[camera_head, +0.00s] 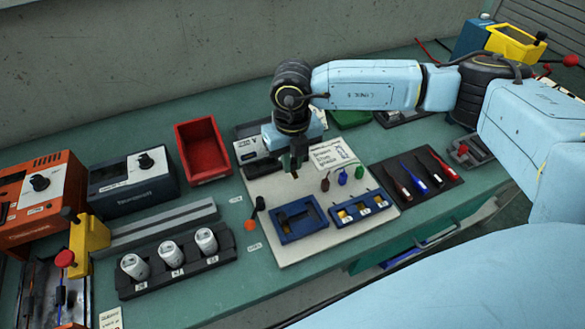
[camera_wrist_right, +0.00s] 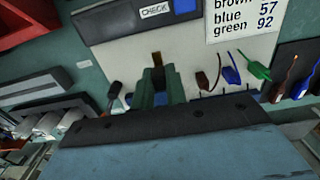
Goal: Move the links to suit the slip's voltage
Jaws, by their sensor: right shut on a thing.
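My right gripper (camera_head: 294,168) is above the back part of the pale board (camera_head: 268,190). A printed paper (camera_head: 333,153) lists brown, blue and green with numbers; 57 and 92 are legible beside blue and green in the wrist view. My left gripper is out of view.
Brown, blue and green leads (camera_head: 343,178) stand on the board. A dark mat (camera_head: 418,178) with several tools lies right. A red bin (camera_head: 202,150), a rack of white cans (camera_head: 170,262) and meters (camera_head: 132,182) stand left. A dark-handled tool (camera_head: 255,212) lies beside the board.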

